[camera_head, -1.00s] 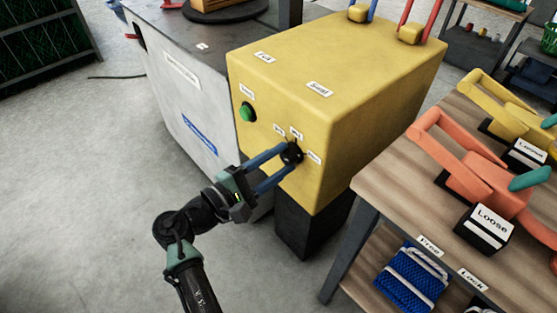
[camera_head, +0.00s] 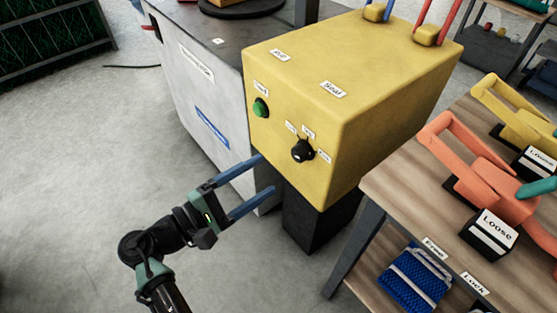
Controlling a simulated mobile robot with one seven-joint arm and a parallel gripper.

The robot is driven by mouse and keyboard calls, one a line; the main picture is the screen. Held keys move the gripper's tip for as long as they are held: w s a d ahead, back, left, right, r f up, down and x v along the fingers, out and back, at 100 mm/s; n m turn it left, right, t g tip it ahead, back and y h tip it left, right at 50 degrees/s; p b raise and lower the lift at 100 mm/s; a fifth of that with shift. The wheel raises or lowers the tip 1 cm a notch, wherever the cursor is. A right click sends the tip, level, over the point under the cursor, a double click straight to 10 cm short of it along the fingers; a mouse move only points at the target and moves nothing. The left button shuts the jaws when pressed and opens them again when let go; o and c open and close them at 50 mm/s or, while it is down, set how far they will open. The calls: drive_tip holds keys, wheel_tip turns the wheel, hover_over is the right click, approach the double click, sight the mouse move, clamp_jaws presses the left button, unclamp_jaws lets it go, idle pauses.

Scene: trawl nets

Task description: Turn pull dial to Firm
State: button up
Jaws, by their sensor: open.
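The pull dial is a small black knob (camera_head: 302,151) on the front face of the yellow box (camera_head: 350,90). Several small white labels sit around its upper side; their text is too small to read surely. The knob's pointer direction is hard to tell. My gripper (camera_head: 267,174) is open and empty, with two blue fingers. It is to the left of and below the dial, apart from it. A green button (camera_head: 261,108) is on the same face, to the upper left of the dial.
A wooden bench (camera_head: 400,185) at the right carries orange (camera_head: 470,165) and yellow clamp-like devices and a black block labelled Loose (camera_head: 488,235). A blue net bundle (camera_head: 415,278) lies below. A grey cabinet (camera_head: 205,90) stands left of the yellow box.

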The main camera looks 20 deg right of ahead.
drive_tip(key=shift+v, duration=2.4)
